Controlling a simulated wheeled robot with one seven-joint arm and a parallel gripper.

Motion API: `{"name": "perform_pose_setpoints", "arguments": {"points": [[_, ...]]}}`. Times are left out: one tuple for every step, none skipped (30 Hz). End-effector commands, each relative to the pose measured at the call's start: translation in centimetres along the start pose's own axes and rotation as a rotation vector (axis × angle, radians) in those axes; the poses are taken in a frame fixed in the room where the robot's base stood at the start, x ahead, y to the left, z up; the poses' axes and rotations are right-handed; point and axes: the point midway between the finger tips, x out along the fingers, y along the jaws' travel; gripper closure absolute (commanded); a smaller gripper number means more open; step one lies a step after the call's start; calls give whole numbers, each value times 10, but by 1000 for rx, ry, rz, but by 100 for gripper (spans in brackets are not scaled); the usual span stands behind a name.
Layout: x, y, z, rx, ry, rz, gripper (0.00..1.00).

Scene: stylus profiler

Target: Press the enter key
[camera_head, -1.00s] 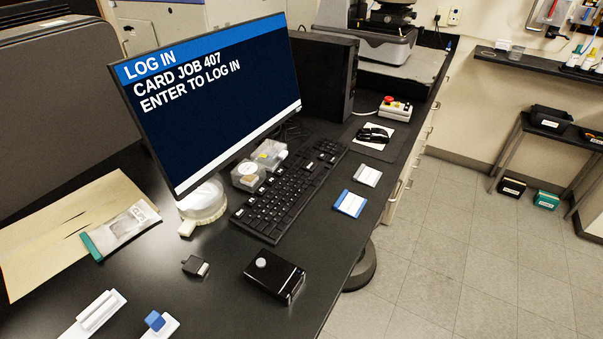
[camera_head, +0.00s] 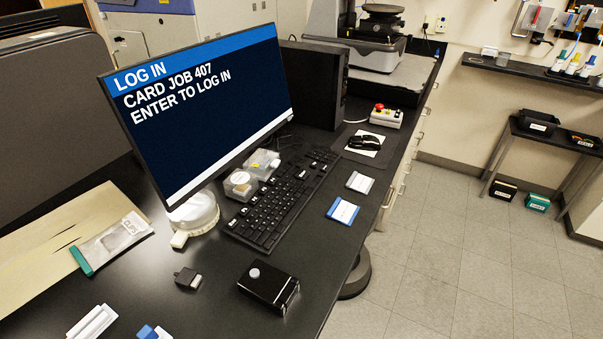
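A black keyboard (camera_head: 275,209) lies on the black bench, to the right of and below the monitor (camera_head: 205,115). The monitor reads "LOG IN", "CARD JOB 407" and "ENTER TO LOG IN" on a dark blue screen. The keys are small, and I cannot tell which one is the enter key. My gripper is not in view, and nothing touches the keyboard.
Small clear boxes (camera_head: 241,184) stand between monitor and keyboard. A blue-edged card (camera_head: 342,210) and a grey one (camera_head: 359,182) lie right of it. A black box (camera_head: 268,287) sits in front. Floor (camera_head: 430,270) is clear at right.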

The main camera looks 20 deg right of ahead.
Motion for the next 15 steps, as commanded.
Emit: {"name": "perform_pose_setpoints", "arguments": {"points": [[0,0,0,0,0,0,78],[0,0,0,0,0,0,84],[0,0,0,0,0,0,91],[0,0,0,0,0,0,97],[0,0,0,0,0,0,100],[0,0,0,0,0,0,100],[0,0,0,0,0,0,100],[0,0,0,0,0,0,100],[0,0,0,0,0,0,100],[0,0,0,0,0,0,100],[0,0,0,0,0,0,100],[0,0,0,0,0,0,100],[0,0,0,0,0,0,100],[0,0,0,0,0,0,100],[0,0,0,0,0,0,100]]}}
